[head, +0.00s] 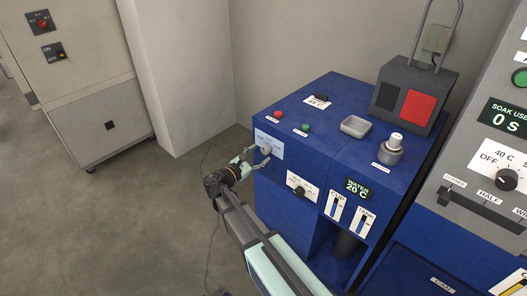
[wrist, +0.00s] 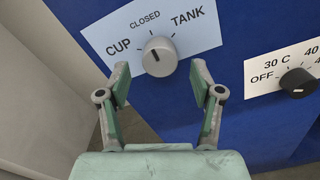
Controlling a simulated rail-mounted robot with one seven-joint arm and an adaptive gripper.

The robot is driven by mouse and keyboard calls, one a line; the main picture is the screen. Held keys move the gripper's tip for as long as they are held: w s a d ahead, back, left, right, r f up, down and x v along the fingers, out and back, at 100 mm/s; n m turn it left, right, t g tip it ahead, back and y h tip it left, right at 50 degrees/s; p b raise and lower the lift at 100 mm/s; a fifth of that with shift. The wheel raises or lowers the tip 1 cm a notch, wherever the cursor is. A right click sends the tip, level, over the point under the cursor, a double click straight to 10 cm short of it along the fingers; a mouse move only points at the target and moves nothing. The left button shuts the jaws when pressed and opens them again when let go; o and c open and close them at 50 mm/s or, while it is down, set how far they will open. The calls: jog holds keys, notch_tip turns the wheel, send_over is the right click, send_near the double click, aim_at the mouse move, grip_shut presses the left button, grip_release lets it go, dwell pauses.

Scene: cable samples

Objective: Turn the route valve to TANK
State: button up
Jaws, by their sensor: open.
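The route valve is a round grey knob (wrist: 160,57) on a pale label plate (wrist: 104,32) on the blue cabinet front. The plate reads CUP at left, CLOSED at the top and TANK at right. A short dark mark shows on the knob's face, but I cannot tell for sure which label it points to. In the head view the knob (head: 266,149) is at the cabinet's left front. My gripper (wrist: 162,76) is open and empty, with its fingertips to the left and right of the knob, apart from it. The head view shows my gripper (head: 257,161) close to the plate.
A dark temperature dial (wrist: 298,82) sits to the right on the same front; the head view shows it (head: 298,190) too. Red (head: 278,115) and green (head: 305,128) buttons are on the cabinet top. Open floor (head: 120,220) lies to the left.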

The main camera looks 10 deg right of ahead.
aim_at(264, 152)
jog(key=shift+x, duration=1.55)
jog(key=c, duration=1.1)
jog(key=shift+c, duration=0.2)
